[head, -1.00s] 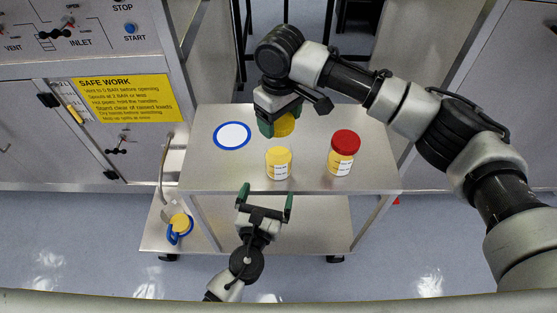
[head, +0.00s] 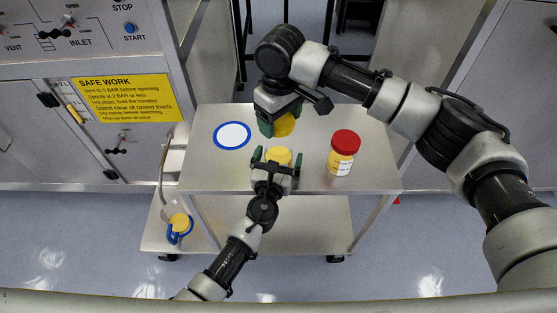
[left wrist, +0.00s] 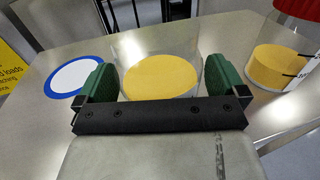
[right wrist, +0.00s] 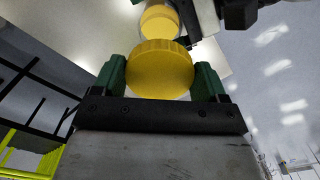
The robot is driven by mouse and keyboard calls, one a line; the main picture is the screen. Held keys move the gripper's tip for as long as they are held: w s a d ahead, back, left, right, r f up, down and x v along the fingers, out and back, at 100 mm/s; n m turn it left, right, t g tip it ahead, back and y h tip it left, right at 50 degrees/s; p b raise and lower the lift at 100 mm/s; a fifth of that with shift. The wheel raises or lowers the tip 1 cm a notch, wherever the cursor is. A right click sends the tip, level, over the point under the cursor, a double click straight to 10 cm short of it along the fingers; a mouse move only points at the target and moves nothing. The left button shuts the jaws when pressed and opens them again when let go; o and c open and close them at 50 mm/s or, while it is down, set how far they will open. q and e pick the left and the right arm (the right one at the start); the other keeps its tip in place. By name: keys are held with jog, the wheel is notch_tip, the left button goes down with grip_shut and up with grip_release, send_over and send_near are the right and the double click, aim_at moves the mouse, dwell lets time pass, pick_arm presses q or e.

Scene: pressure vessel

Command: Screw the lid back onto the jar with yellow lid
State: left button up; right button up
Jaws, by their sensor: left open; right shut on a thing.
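The open jar (head: 279,156) with yellow contents stands on the cart top, partly hidden by my left gripper (head: 272,156). In the left wrist view the clear jar (left wrist: 160,76) is between the green fingers of my open left gripper (left wrist: 152,84); contact cannot be told. My right gripper (head: 279,122) is shut on the yellow lid (head: 285,125), held above and behind the jar. In the right wrist view the lid (right wrist: 160,69) sits between the fingers of my right gripper (right wrist: 160,80), with the jar (right wrist: 160,22) beyond it.
A red-lidded jar (head: 343,152) stands to the right on the cart top (head: 210,170). A white disc with a blue rim (head: 232,135) lies at the left. A blue and yellow item (head: 179,226) is on the lower shelf. The vessel cabinet (head: 70,120) is at the left.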

aim_at(280, 146)
pick_arm(q)
jog(key=c, duration=1.3)
pick_arm(e)
jog(key=shift+f, duration=2.5)
jog(key=shift+f, duration=0.85)
jog(key=shift+f, duration=0.55)
